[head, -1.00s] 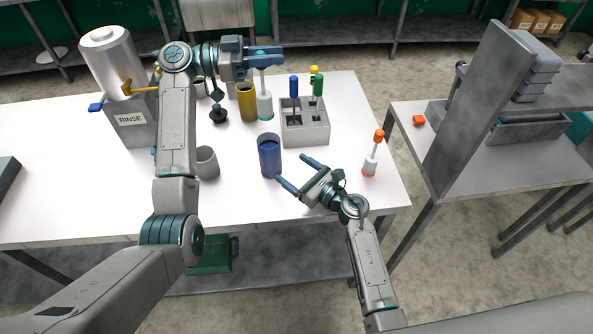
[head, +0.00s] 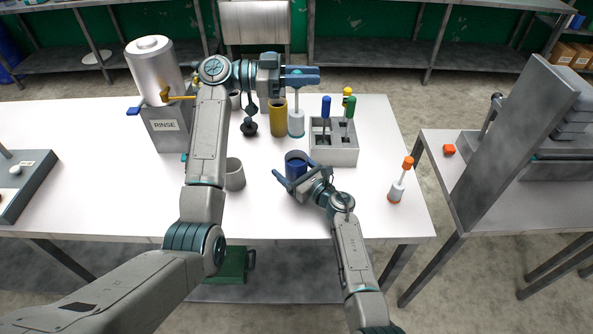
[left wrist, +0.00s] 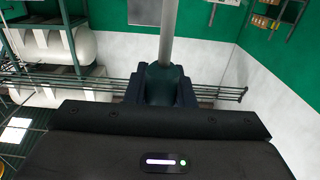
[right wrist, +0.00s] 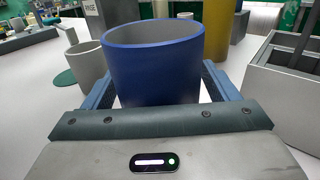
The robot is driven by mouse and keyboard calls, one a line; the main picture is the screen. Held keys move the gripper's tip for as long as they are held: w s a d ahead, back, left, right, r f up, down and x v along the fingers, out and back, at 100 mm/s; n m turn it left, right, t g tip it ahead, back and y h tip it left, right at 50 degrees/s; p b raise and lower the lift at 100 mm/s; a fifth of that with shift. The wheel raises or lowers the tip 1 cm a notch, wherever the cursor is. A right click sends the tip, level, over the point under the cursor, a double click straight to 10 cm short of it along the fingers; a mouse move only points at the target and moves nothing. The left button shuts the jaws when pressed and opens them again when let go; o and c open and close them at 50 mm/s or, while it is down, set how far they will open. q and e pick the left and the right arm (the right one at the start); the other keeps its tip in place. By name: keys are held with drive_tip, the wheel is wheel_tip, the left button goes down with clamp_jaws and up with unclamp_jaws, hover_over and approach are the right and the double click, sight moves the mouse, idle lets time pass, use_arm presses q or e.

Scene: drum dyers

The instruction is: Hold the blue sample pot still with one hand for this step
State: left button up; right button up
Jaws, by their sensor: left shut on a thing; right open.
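The blue sample pot (head: 296,165) stands upright on the white table (head: 330,210). My right gripper (head: 302,177) is open, with its jaws on either side of the pot. In the right wrist view the blue pot (right wrist: 155,68) fills the space between the jaws, and the inside that shows is grey. My left gripper (head: 300,76) is shut on the teal handle of a tool, high over the far side of the table. The tool's grey rod shows in the left wrist view (left wrist: 168,30). Its white lower end (head: 296,122) is near the table; contact cannot be told.
A yellow pot (head: 278,118) stands beside the held tool. A grey block (head: 335,155) holds blue, green and yellow handled tools. An orange-handled tool (head: 398,185) stands at right, a grey pot (head: 235,175) at left. The rinse tank (head: 157,85) is behind my left arm.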

drive_tip(key=c, duration=1.2)
use_arm(q)
wheel_tip(320, 180, down, 21)
idle(1.1)
drive_tip(key=o, duration=0.4)
clamp_jaws()
